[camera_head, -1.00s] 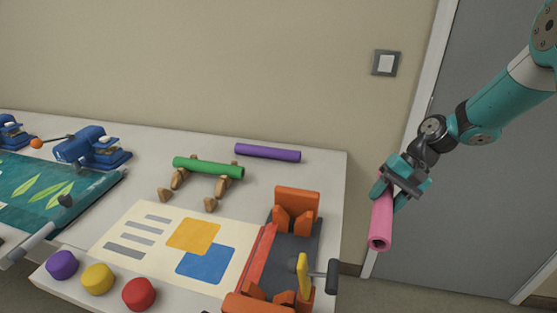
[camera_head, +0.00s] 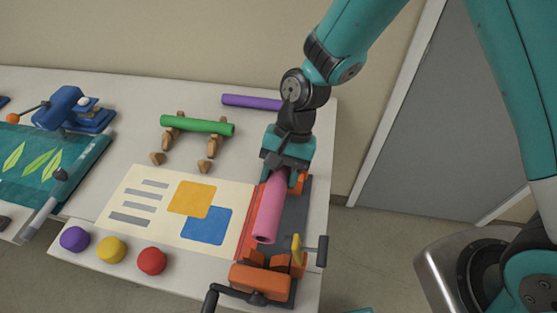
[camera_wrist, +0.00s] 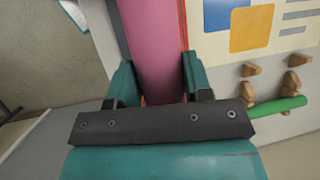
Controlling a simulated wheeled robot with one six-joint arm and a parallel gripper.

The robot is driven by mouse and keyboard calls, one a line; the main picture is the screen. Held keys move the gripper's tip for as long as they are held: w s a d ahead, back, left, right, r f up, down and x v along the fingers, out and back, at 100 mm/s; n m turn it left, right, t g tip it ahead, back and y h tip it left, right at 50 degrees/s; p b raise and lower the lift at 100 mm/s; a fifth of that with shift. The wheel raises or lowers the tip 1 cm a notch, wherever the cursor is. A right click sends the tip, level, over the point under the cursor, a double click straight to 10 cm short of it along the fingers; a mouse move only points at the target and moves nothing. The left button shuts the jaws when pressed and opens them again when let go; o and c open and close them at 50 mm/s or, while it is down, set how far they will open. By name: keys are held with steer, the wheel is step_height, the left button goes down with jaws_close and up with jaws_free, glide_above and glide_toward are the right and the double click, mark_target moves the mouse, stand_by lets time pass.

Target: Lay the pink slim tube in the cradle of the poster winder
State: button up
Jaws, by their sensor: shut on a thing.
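The pink slim tube (camera_head: 269,212) is held by my gripper (camera_head: 287,178) near its far end, and its open near end points toward the front of the table. In the wrist view the pink tube (camera_wrist: 152,45) runs between the two teal fingers (camera_wrist: 155,85). The poster winder (camera_head: 262,279) is orange with a dark bed and a black crank at its front. The tube is over the winder's bed, slanting a little to the left. I cannot tell whether it touches the cradle. My gripper hides the winder's far orange block in part.
A green tube (camera_head: 197,125) rests on wooden pegs, and a purple tube (camera_head: 252,102) lies behind it. A poster (camera_head: 150,205) lies left of the winder. Purple (camera_head: 75,239), yellow (camera_head: 111,249) and red (camera_head: 152,261) knobs line the front. A yellow-handled lever (camera_head: 297,249) stands at the winder's right.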

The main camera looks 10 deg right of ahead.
steer(key=shift+s+a, duration=0.35)
steer(key=shift+s, duration=0.1)
step_height(320, 180, down, 10)
steer(key=b, duration=1)
steer(key=shift+f, duration=0.25)
steer(key=shift+f+b, duration=0.5)
steer(key=shift+f, duration=0.4)
steer(key=o, duration=1)
